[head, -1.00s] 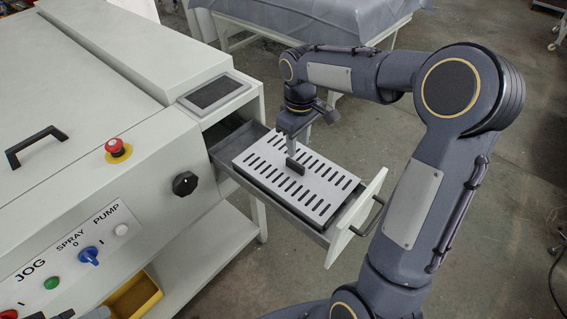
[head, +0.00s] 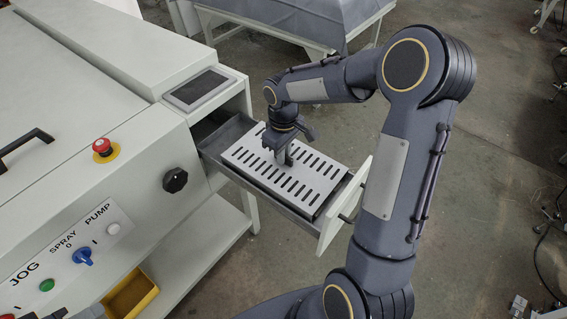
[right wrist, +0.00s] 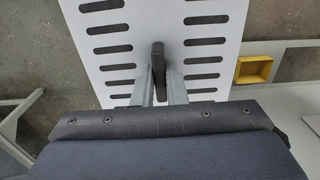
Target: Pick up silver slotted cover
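The silver slotted cover (head: 306,184) lies flat in the pulled-out drawer, with rows of dark slots and a dark upright handle in the middle. It also shows in the right wrist view (right wrist: 217,60). My right gripper (head: 286,158) points down at the handle and hides much of it in the head view. In the right wrist view the two fingers of my right gripper (right wrist: 159,75) stand on either side of the dark handle (right wrist: 158,58), very close to it. Whether they press on it I cannot tell.
The open drawer (head: 328,233) has a pale front panel at its right end. The white machine (head: 130,165) with a screen, black knob and red button stands on the left. A yellow bin (head: 130,298) sits below. A covered table stands behind; floor to the right is mostly clear.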

